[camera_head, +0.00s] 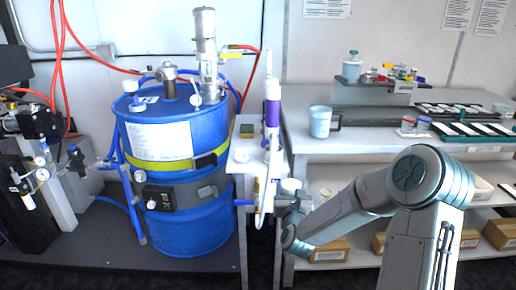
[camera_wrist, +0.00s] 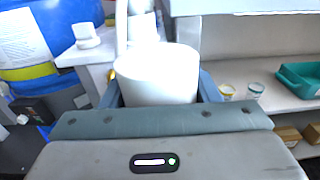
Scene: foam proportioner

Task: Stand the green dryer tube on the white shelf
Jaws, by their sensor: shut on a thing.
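My gripper (camera_head: 291,205) is shut on a white cylinder (camera_wrist: 157,74), which stands between the two fingers in the wrist view. Its white top (camera_head: 291,186) also shows in the head view, just right of the white shelf (camera_head: 243,160). I see no green on the held part, and its lower end is hidden by my gripper, so I cannot tell whether it is the green dryer tube. The white shelf also shows at the left of the wrist view (camera_wrist: 72,57). A small green box (camera_head: 247,130) sits at the shelf's back.
A purple-banded upright tube (camera_head: 272,108) and a hanging white hose stand at the shelf's right edge, close to my gripper. A blue drum (camera_head: 190,225) is left of the shelf. A bench with a light blue mug (camera_head: 320,122) is to the right.

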